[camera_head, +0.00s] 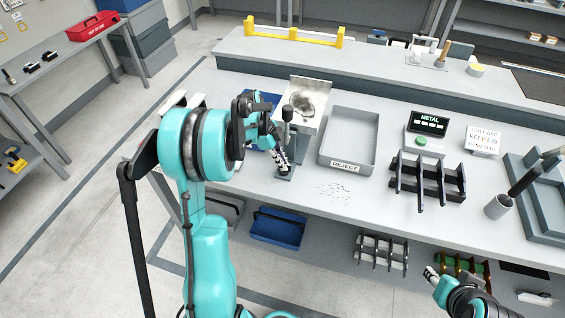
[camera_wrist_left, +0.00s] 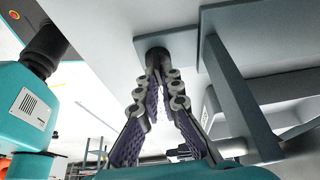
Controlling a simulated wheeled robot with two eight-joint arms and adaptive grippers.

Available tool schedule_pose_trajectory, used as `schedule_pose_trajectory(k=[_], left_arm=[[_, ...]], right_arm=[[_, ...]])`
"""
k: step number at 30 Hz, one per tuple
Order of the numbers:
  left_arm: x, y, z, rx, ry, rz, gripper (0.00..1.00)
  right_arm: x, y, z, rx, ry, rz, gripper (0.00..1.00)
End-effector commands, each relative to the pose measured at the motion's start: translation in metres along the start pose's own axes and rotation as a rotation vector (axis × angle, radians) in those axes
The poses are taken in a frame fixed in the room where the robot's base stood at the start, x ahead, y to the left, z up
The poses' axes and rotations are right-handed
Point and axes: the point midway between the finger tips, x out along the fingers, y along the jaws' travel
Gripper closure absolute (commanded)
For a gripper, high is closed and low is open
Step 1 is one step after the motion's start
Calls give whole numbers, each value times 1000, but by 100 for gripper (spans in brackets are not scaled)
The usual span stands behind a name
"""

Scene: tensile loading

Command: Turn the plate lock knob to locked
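The plate lock knob (camera_wrist_left: 157,54) is a small dark round piece on a grey plate in the left wrist view. My left gripper (camera_wrist_left: 158,72) reaches it with its fingertips drawn close together, and they appear to be closed on it. In the head view my left gripper (camera_head: 284,167) points down at the small grey base plate (camera_head: 288,176) of a stand with a black-topped post (camera_head: 288,114). The knob is hidden there by the fingers, and its lock position cannot be read. My right gripper (camera_head: 431,274) is low at the right, away from the tabletop; its finger opening is unclear.
Small bits (camera_head: 335,189) lie on the table in front of the tray. A black rack (camera_head: 427,181) and a METAL display (camera_head: 429,122) are further right.

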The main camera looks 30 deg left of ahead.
Motion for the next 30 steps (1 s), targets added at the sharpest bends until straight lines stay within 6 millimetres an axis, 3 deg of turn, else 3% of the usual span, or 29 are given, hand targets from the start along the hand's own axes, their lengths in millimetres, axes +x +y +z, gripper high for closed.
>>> schedule_pose_trajectory(k=[18,21,30], left_arm=[[0,-1,1,37,-2,14,100],[0,-1,0,36,-2,14,74],[-1,0,0,36,-1,14,74]], right_arm=[[0,0,0,0,0,0,60],[0,0,0,0,0,0,60],[0,0,0,0,0,0,60]])
